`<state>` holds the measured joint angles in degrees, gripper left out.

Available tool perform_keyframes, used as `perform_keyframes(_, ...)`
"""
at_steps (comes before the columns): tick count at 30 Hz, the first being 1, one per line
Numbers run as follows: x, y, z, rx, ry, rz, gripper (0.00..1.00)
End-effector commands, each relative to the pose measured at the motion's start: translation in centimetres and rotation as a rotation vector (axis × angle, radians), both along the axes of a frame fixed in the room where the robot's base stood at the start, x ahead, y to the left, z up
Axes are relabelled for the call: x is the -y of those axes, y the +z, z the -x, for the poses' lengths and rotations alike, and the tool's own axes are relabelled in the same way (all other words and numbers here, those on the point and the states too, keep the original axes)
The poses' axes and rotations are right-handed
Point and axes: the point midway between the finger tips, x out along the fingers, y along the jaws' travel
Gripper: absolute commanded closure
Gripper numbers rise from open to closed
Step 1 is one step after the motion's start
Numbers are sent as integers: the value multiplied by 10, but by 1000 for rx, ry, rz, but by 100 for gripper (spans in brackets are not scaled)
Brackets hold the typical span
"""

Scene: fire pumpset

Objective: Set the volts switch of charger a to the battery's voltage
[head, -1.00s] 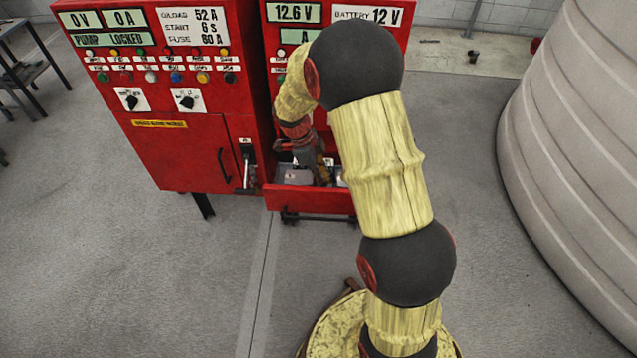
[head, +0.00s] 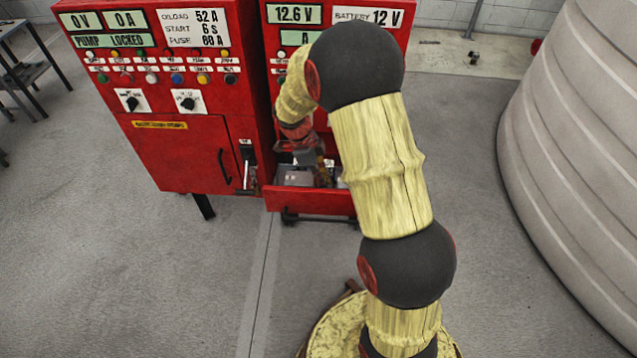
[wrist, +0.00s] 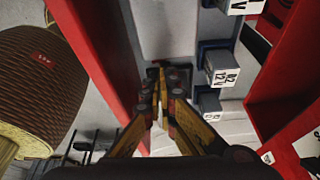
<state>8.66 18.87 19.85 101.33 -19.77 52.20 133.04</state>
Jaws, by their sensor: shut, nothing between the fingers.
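The battery plate (head: 368,16) on the right red cabinet reads 12 V, and its display (head: 294,12) reads 12.6 V. My gripper (wrist: 163,80) is shut and empty, inside the open red drawer (head: 310,201) below that cabinet. In the wrist view, the drawer's red wall (wrist: 103,45) is left of the fingers. A blue-grey block with a white label (wrist: 217,68), seemingly B2 12V, is to their right, with similar blocks above and below it. I cannot identify charger a or its volts switch in either view; my arm hides part of the cabinet and drawer.
The left red cabinet (head: 165,155) carries displays, several coloured lamps, two knobs and a lever (head: 246,168). A large pale ribbed tank (head: 575,170) stands at right. A dark table (head: 30,70) is at far left. The floor (head: 110,265) in front is clear.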

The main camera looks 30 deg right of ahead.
Motion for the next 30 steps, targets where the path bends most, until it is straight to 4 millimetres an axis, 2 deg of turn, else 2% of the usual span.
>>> perform_keyframes(14, -5, 0, -2, 0, 0, 0, 100)
perform_keyframes(30, -21, -2, 5, 1, 2, -4, 100)
